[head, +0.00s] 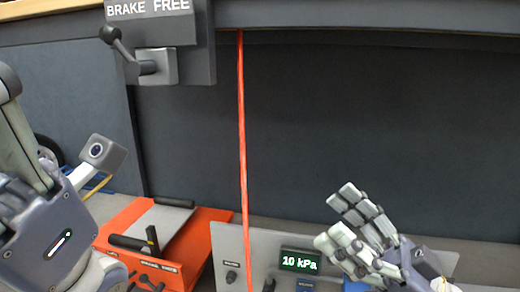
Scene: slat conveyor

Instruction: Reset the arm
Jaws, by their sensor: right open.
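My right gripper (338,216) is open, its two jointed grey fingers spread apart and pointing up and left in the lower right of the head view. Nothing shows between the fingers. It appears in front of the grey panel, right of the pressure display; its exact distance from the panel cannot be told. My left arm comes in at the left edge. The body of my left gripper (48,238), with a small light bar, shows there, but its finger opening is not clear. A brake lever (118,42) with a dark ball end is mounted at the upper left.
A sign (148,9) reads BRAKE FREE. A taut red cord (242,130) hangs down the middle. An orange unit (196,236) with black handles sits at the lower left. The grey panel (228,240) carries a display (300,261) reading 10 kPa. A dark wall (390,110) stands behind.

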